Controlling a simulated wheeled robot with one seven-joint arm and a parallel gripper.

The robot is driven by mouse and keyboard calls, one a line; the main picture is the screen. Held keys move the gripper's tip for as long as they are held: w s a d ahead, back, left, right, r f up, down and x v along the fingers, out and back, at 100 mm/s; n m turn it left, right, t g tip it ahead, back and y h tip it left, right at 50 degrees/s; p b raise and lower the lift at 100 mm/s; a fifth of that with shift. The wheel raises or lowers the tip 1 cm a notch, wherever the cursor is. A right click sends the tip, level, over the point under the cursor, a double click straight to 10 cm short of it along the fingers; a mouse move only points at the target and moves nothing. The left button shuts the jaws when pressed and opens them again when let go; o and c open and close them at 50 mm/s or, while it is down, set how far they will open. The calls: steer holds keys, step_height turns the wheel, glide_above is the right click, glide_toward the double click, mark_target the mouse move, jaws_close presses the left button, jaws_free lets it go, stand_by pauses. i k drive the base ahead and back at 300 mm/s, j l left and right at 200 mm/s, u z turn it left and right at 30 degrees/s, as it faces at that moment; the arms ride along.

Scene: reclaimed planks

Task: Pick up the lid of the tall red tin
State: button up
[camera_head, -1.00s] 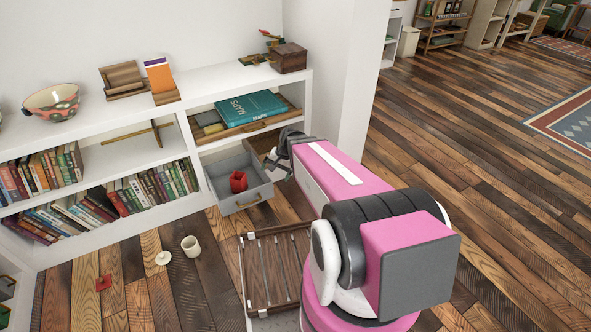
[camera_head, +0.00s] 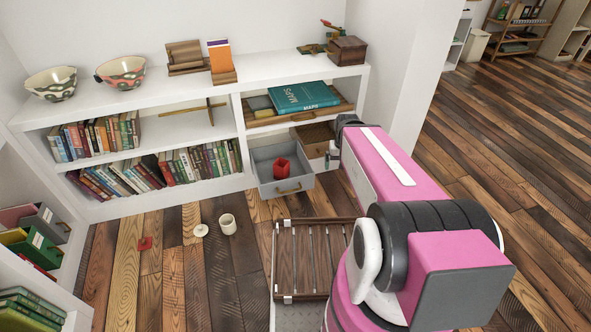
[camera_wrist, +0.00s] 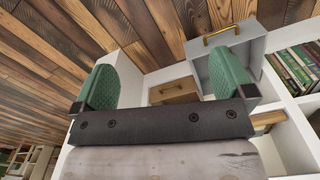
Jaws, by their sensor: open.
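A red tin (camera_head: 282,167) stands inside the open grey drawer in the head view; its top looks open. A small flat red square piece (camera_head: 145,243), which looks like its lid, lies on the plank floor at the lower left. My gripper (camera_head: 335,158) is beside the drawers, to the right of the red tin and far from the red piece. In the wrist view my gripper (camera_wrist: 165,75) has its two green-padded fingers wide apart with nothing between them. Neither the tin nor the red piece is discernible in the wrist view.
A cream mug (camera_head: 228,224) and a round white lid (camera_head: 201,230) are on the floor right of the red piece. A slatted wooden tray (camera_head: 279,262) lies before the open grey drawer (camera_head: 267,188). A white bookshelf (camera_head: 150,201) lines the wall. Floor around the red piece is clear.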

mark_target(144, 244)
steer(key=u, duration=2.1)
steer(key=z, duration=1.6)
steer(key=j, duration=0.5)
steer(key=i+j+u, duration=0.1)
steer(key=j, duration=0.35)
steer(key=j+u, duration=0.1)
steer(key=j, duration=0.4)
steer(key=i, duration=0.1)
